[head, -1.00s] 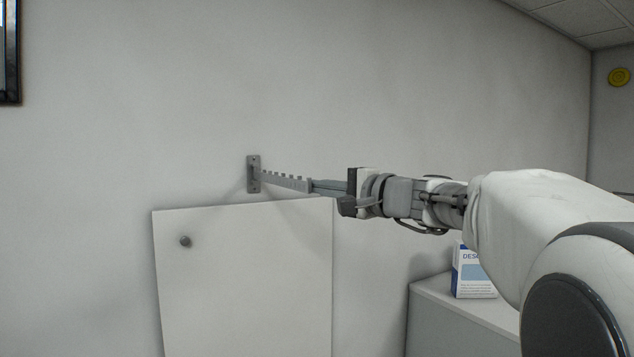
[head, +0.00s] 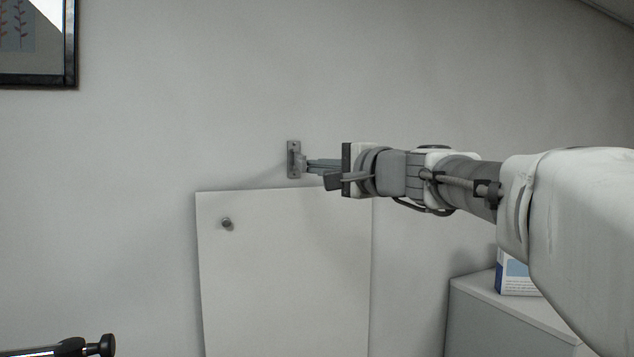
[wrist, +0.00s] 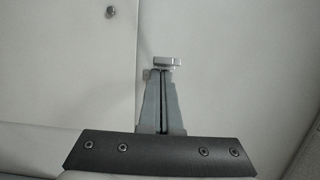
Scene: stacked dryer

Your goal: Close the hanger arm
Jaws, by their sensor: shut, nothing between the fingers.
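The hanger arm's wall bracket (head: 293,160) is a small grey upright plate on the white wall. Only a short stub of the hanger arm (head: 301,163) shows beside it; the notched length is not visible from here. My gripper (head: 309,165) is shut and empty, its fingertips at or right beside that stub. In the wrist view my gripper (wrist: 163,74) has its fingers together, with a small pale metal piece, which looks like part of the hanger arm (wrist: 167,62), just past the tips. I cannot tell if they touch.
A white panel with a round knob (head: 226,223) stands below the bracket. A white cabinet (head: 510,312) with a blue-and-white box (head: 516,280) is at the lower right. A framed picture (head: 38,82) hangs at the upper left. A black knobbed bar (head: 85,347) shows at the lower left.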

